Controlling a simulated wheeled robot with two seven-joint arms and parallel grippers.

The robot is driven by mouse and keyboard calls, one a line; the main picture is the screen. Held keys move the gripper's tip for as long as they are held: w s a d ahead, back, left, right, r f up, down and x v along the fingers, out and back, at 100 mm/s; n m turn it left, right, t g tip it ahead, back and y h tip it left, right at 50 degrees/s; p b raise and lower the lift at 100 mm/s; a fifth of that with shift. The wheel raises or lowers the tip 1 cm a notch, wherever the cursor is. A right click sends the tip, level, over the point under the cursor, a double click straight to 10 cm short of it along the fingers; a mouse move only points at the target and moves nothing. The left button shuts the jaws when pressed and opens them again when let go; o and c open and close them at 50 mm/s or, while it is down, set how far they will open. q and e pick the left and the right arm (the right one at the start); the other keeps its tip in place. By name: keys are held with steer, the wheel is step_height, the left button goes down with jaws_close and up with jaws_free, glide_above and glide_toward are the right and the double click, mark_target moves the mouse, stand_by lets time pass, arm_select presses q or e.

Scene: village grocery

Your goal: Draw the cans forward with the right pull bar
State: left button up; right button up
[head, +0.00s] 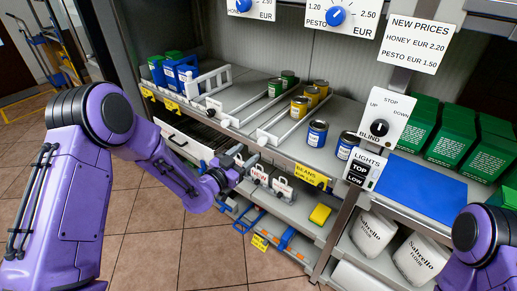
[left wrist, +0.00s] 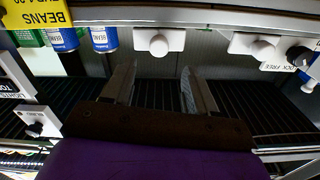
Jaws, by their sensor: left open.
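The right pull bar (head: 265,137) is a white bar with a round knob on the upper shelf's front. It shows in the left wrist view (left wrist: 158,42) above and between my fingers. Beside it is the left pull bar (head: 223,121). Blue cans (head: 317,134) stand right of the right bar. Yellow cans (head: 299,107) stand behind, and green cans (head: 275,88) stand farther left. My left gripper (head: 243,162) is open below the shelf front. In the left wrist view (left wrist: 158,88), its fingers are apart and empty. The right gripper is out of frame.
A yellow beans label (head: 311,176) hangs on the shelf edge. A dark knob (left wrist: 300,56) marked lock and free is beside the left bar. A lower shelf holds a yellow block (head: 320,214). Blue packs (head: 186,78) stand left. Tiled floor is clear in front.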

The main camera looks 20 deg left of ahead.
mark_target(260, 143)
arm_select(q)
steer(key=x, duration=0.7)
steer(key=shift+d+f, duration=0.1)
jaws_close()
